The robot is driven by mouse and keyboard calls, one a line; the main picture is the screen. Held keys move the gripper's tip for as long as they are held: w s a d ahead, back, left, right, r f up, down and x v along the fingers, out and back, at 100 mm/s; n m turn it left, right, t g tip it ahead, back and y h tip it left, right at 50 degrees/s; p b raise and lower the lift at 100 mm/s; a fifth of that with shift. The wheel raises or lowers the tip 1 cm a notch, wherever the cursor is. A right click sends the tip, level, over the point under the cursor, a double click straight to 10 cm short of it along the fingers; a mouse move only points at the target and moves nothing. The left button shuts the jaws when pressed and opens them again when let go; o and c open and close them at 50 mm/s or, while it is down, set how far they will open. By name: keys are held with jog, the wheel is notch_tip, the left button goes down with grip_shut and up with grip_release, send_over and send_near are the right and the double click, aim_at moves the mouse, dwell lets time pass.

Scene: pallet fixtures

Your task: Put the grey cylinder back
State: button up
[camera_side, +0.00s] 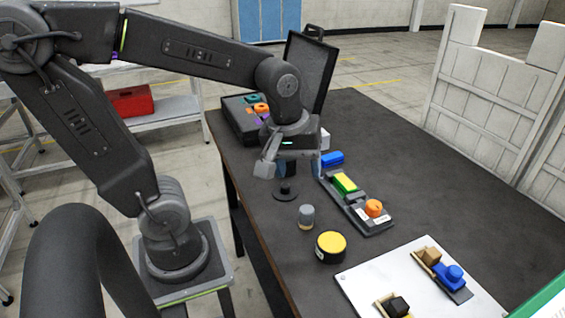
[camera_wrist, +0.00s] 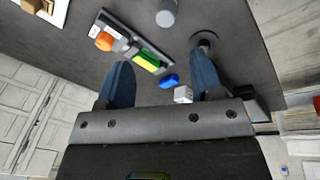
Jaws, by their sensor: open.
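The grey cylinder (camera_side: 306,216) stands upright on the dark table in the side view, left of the fixture rail and behind the yellow-topped puck. In the wrist view the cylinder (camera_wrist: 166,14) is at the top edge, partly cut off. My gripper (camera_side: 291,171) is open and empty above the table, behind the cylinder and apart from it. Its two blue-grey fingers (camera_wrist: 162,72) are spread wide in the wrist view. The fixture rail (camera_side: 347,205) holds a green and yellow block (camera_side: 344,184) and an orange knob-like piece (camera_side: 374,208).
A black round-based stand (camera_side: 286,190) is below my gripper. A blue block (camera_side: 332,158) and a white cube (camera_wrist: 183,94) lie nearby. A yellow-topped black puck (camera_side: 331,246) and white board (camera_side: 430,285) are in front. An open case (camera_side: 238,127) stands behind. The table's right side is clear.

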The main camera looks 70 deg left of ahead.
jog(key=s+r+m+t, duration=0.1)
jog(key=m, duration=0.2)
jog(key=s+d+r+m+t, duration=0.1)
jog(key=s+m, duration=0.1)
jog(key=m, duration=0.2)
jog(key=s+r+m+t, duration=0.1)
jog(key=m, duration=0.2)
jog(key=shift+s+d+m, duration=0.35)
jog(key=shift+d+m, duration=0.05)
